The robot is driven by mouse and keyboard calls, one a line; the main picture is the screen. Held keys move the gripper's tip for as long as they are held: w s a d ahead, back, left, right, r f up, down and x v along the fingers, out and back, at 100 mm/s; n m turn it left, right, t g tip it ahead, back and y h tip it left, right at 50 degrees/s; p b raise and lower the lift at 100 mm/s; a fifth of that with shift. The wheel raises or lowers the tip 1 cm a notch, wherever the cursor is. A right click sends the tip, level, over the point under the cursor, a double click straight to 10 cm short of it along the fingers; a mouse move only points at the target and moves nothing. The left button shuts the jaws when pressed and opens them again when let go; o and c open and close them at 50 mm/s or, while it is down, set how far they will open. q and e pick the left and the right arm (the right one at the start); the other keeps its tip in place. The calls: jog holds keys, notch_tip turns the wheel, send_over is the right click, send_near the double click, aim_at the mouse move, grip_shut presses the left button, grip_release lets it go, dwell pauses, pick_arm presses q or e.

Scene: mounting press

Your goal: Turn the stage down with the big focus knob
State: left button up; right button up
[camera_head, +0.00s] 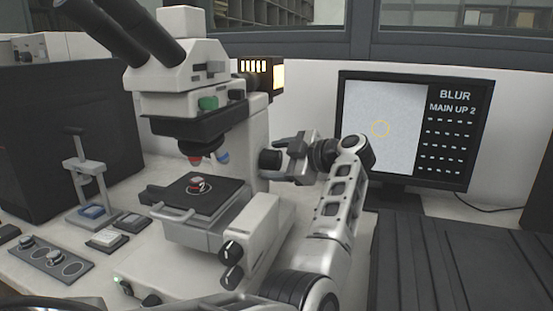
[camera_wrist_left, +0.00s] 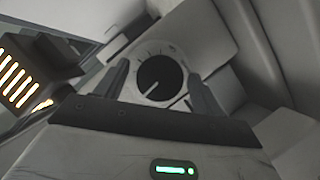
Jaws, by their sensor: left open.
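The microscope (camera_head: 262,125) stands in the middle of the head view, with its dark stage (camera_head: 225,187) below the objectives. A small red-and-white sample (camera_head: 197,185) lies on the stage. In the left wrist view the round black knob (camera_wrist_left: 158,72), with a white line and a marked pale ring, lies between the two spread fingers of my left gripper (camera_wrist_left: 157,76). Whether either finger touches it cannot be told. My right gripper is not in view.
A monitor (camera_head: 458,140) at the right reads "BLUR" and "MAIN UP 2". A small lever press (camera_head: 84,175) and a grey plate (camera_head: 50,258) lie at the left. A lit lamp housing (camera_head: 262,72) is above the gripper.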

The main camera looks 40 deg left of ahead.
pick_arm(q)
jog(key=shift+a, duration=0.15)
jog(key=c, duration=1)
jog(key=shift+f, duration=0.1)
jog(key=n+t+y+b, duration=0.1)
jog(key=n, duration=0.1)
jog(key=shift+f+n, duration=0.15)
jog(key=shift+n, duration=0.15)
jog(key=shift+n+t+y+b, duration=0.3)
jog(key=shift+n+y+b, duration=0.1)
jog(key=shift+n+b, duration=0.45)
jog(key=shift+n, duration=0.25)
jog(key=shift+y+b, duration=0.3)
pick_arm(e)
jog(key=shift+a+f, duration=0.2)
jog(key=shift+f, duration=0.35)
pick_arm(q)
jog(key=shift+n, duration=0.3)
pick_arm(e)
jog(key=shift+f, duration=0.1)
